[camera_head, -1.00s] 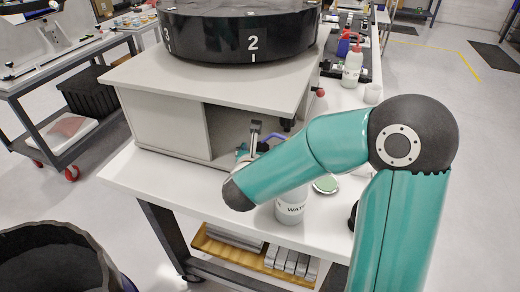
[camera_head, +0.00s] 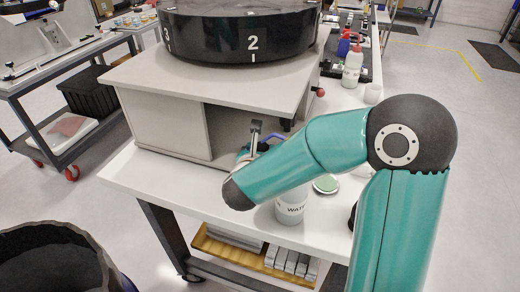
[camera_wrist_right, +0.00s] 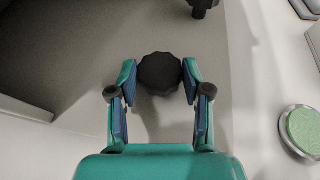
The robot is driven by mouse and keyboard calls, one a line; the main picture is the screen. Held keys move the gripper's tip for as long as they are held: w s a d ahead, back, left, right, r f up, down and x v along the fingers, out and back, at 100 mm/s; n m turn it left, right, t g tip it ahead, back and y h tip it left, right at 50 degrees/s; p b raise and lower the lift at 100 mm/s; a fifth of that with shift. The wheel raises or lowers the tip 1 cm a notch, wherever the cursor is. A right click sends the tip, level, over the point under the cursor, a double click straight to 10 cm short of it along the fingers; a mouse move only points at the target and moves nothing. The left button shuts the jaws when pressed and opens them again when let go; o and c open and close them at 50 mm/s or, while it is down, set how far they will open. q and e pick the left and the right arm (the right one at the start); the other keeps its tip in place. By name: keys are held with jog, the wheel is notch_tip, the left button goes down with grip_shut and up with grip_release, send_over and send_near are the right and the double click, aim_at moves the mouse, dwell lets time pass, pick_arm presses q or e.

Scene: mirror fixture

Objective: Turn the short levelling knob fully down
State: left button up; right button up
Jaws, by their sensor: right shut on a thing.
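A round black knob with a scalloped rim (camera_wrist_right: 159,82) shows in the right wrist view. My right gripper (camera_wrist_right: 159,70) is shut on it, with one finger on each side of the rim. A second dark part (camera_wrist_right: 203,6), cut off by the top edge, stands beyond it; I cannot tell whether it is another knob. In the head view my right forearm (camera_head: 300,160) reaches to the open recess under the grey fixture's top (camera_head: 220,80). A metal post (camera_head: 255,133) stands there. The knob is hidden there behind my arm. My left gripper is not in view.
A black numbered drum (camera_head: 235,38) stands on the fixture. A white container (camera_head: 290,210) and a green-topped disc (camera_head: 326,184) are close to my forearm; the disc also shows in the wrist view (camera_wrist_right: 302,130). A white bottle with a red top (camera_head: 352,66) stands farther back.

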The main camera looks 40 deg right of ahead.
jog(key=shift+w+a+m+g, duration=0.15)
jog(key=shift+a+m+g, duration=0.05)
jog(key=shift+m+g, duration=0.25)
jog(key=shift+w+a+m+g+h, duration=0.1)
jog(key=shift+w+m+g+h, duration=0.05)
jog(key=shift+m+g+h, duration=0.6)
jog(key=shift+w+m+g+h+p, duration=0.15)
jog(key=shift+m+g+h+p, duration=0.15)
jog(key=shift+m+g, duration=0.55)
jog(key=shift+w+m+g+h+p, duration=0.15)
jog(key=shift+m+g+p, duration=0.15)
jog(key=shift+m+g, duration=0.55)
jog(key=shift+g, duration=0.4)
jog(key=o, duration=1.1)
jog(key=shift+a, duration=0.15)
jog(key=shift+o, duration=0.3)
jog(key=shift+s, duration=0.1)
